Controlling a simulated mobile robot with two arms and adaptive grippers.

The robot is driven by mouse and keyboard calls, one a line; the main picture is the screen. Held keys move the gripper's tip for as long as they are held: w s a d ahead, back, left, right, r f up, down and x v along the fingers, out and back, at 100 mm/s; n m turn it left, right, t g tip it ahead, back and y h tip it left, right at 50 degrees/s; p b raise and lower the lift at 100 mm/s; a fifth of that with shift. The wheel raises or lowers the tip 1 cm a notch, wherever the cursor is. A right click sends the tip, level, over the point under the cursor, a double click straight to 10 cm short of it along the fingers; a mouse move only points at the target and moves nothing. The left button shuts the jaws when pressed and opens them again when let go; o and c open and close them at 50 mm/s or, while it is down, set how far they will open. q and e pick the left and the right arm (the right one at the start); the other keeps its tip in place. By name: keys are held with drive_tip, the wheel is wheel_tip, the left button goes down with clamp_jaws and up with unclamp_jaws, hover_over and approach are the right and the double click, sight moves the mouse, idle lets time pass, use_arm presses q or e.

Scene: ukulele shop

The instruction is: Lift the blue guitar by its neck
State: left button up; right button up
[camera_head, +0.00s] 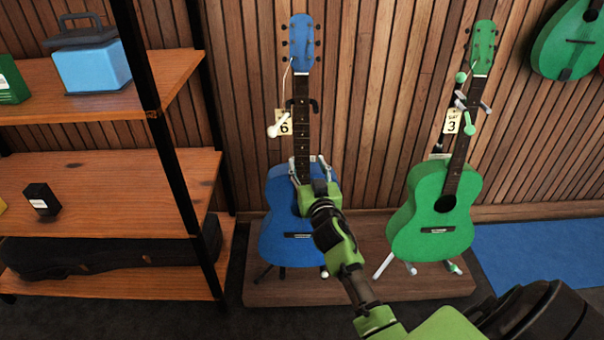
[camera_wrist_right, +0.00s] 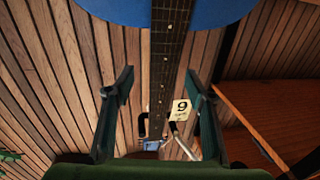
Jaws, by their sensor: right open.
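The blue guitar (camera_head: 280,215) stands upright on a stand against the wood wall, left of a green guitar. Its dark neck (camera_head: 302,125) rises to a blue headstock (camera_head: 301,45). My right gripper (camera_head: 309,172) is open in front of the lower neck, where it meets the body. In the right wrist view the neck (camera_wrist_right: 168,55) runs between the two spread fingers (camera_wrist_right: 160,105) as seen from the camera, with a gap on both sides. The blue body edge (camera_wrist_right: 120,8) shows at the top there. My left gripper is not in view.
A tag marked 6 (camera_head: 284,122) hangs beside the blue neck, near the stand's dark hook (camera_head: 315,105). The green guitar (camera_head: 432,215) stands close on the right. A shelf unit (camera_head: 110,165) is on the left. Both guitars share a low wooden platform (camera_head: 300,291).

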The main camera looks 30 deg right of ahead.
sight(302, 155)
drive_tip(key=x, duration=0.3)
drive_tip(key=b+x, duration=0.1)
drive_tip(key=x, duration=0.1)
drive_tip(key=shift+w+a, duration=0.2)
drive_tip(key=shift+a, duration=0.05)
drive_tip(key=shift+r, duration=0.1)
clamp_jaws()
drive_tip(key=shift+r, duration=0.3)
